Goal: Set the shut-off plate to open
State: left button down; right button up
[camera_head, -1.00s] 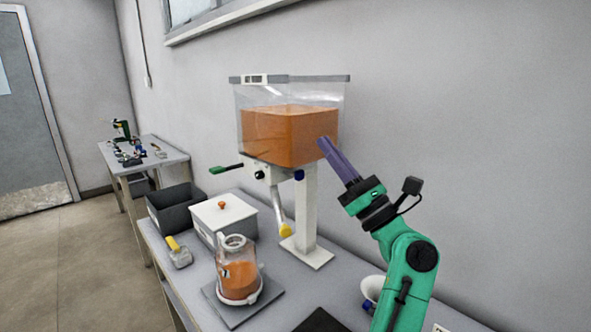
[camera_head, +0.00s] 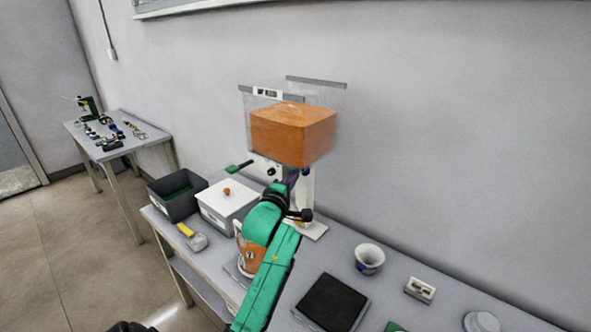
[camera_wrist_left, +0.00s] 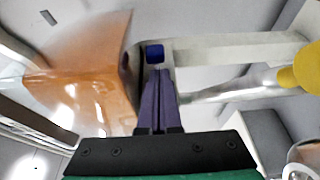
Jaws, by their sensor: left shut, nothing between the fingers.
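The canister pump has a clear tank with an orange filling (camera_head: 292,135) on a white post. Under the tank, a dark lever with a green end (camera_head: 240,166) sticks out to the left. A blue knob (camera_wrist_left: 155,53) shows in the left wrist view, under the tank. I cannot tell which of these parts belongs to the shut-off plate. My left gripper (camera_wrist_left: 156,75) is shut and empty, its purple fingertips close to the blue knob; contact is unclear. In the head view my green arm hides most of the gripper (camera_head: 292,176) and the spout.
A jar with orange content (camera_head: 250,258) stands partly behind my arm. A white lidded box (camera_head: 225,205), a dark bin (camera_head: 177,195) and a yellow-handled item (camera_head: 191,236) are on the left. A white cup (camera_head: 369,258) and black pad (camera_head: 332,302) are on the right.

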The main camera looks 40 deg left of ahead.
pick_arm(q)
jog(key=shift+x, duration=1.05)
pick_arm(e)
jog(key=shift+s+r, duration=0.25)
jog(key=shift+s, duration=0.1)
pick_arm(q)
jog(key=shift+d, duration=0.1)
jog(key=shift+d+f+p, duration=0.15)
jog(key=shift+d+p, duration=0.15)
jog(key=shift+d, duration=0.35)
pick_arm(e)
jog(key=shift+a+r, duration=0.2)
jog(key=shift+r, duration=0.1)
pick_arm(q)
jog(key=shift+d+f, duration=0.1)
jog(key=shift+f, duration=0.05)
pick_arm(e)
jog(key=shift+r, duration=0.1)
